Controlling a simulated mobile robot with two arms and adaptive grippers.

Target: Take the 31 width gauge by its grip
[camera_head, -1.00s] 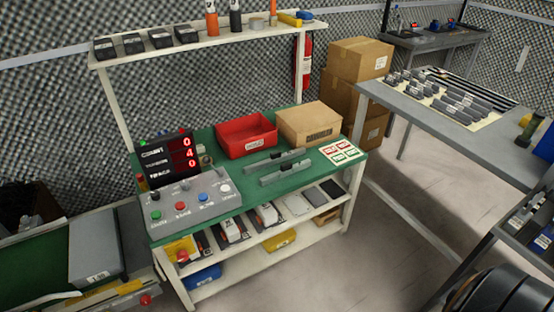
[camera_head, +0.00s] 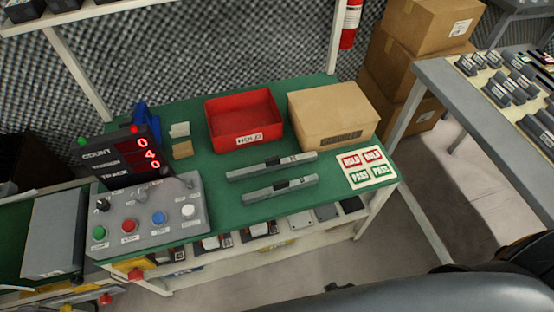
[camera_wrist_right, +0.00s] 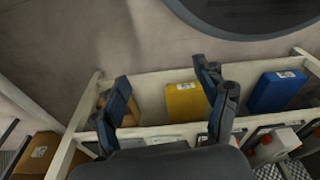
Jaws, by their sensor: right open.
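Two grey bar-shaped gauges lie side by side on the green bench top in the head view, the rear gauge (camera_head: 271,167) and the front gauge (camera_head: 279,189). Each has a dark grip piece near its middle. Their width numbers are too small to read, so I cannot tell which is the 31. My right gripper (camera_wrist_right: 163,76) is open and empty in the right wrist view, with the lower shelf of the bench beyond its fingers. No gauge shows in that view. My left gripper is not in view.
Behind the gauges are a red bin (camera_head: 243,121) and a cardboard box (camera_head: 333,113). A control panel (camera_head: 152,217) stands left, a HOLD/PASS card (camera_head: 367,168) right. The lower shelf holds a yellow box (camera_wrist_right: 184,101) and a blue box (camera_wrist_right: 276,91). A grey table (camera_head: 470,110) stands at the right.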

